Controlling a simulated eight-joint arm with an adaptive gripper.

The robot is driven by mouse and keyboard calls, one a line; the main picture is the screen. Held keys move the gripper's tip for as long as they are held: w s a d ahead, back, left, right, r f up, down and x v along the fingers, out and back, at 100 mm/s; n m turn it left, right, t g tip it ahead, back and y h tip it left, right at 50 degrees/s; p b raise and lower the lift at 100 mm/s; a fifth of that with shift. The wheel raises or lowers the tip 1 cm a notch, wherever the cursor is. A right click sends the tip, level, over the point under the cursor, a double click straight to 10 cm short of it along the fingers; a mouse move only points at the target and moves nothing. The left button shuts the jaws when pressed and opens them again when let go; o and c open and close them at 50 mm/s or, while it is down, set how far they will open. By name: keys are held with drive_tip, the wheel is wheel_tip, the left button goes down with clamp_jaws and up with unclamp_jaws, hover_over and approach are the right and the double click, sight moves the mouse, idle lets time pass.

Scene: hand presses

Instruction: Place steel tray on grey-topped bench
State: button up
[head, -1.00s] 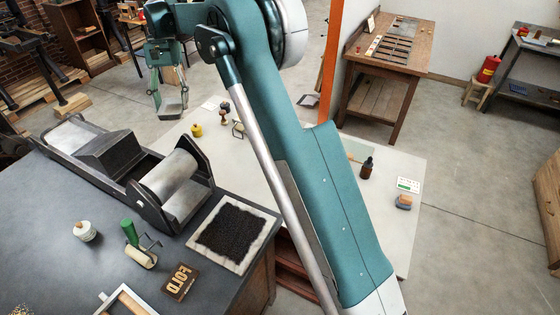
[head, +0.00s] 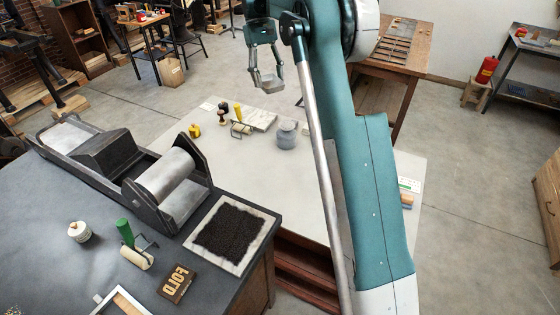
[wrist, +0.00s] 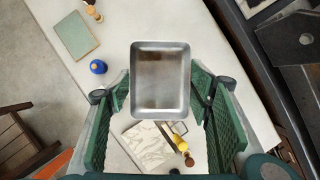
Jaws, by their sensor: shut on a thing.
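My gripper (head: 267,82) is shut on the steel tray (wrist: 160,85), a shallow rectangular pan with a raised rim. In the wrist view the tray is between the green fingers, its open inside facing the camera. In the head view it shows small and grey at the fingertips (head: 272,87). It is held in the air, appearing above the far part of the pale-topped bench (head: 230,165). A bench with a dark grey top (head: 60,190) fills the lower left of the head view.
The dark grey top carries a roller press (head: 165,180), an ink slab (head: 232,233), a green-handled roller (head: 130,250) and a FOLD block (head: 177,283). The pale top has a marble slab (head: 255,118), a grey jar (head: 287,135) and a yellow item (head: 194,130); its middle is clear.

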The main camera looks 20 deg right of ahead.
drive_tip(key=s+d+n, duration=0.2)
drive_tip(key=s+d, duration=0.1)
drive_tip(key=d, duration=1.4)
drive_tip(key=n+t+h+b, duration=0.1)
drive_tip(key=n+h+b, duration=0.2)
drive_tip(key=n+b, duration=0.15)
hover_over(411, 166)
drive_tip(key=w, duration=0.1)
wheel_tip(411, 166, down, 24)
drive_tip(key=f, duration=0.1)
drive_tip(key=shift+w+a+f+n+p, duration=0.15)
drive_tip(key=shift+a+f+n+p, duration=0.2)
drive_tip(key=shift+a+f+n, duration=0.1)
drive_tip(key=shift+f+b, duration=0.4)
drive_tip(key=shift+f, duration=2.65)
drive_tip(key=shift+f+b, duration=0.3)
drive_tip(key=shift+f, duration=1.55)
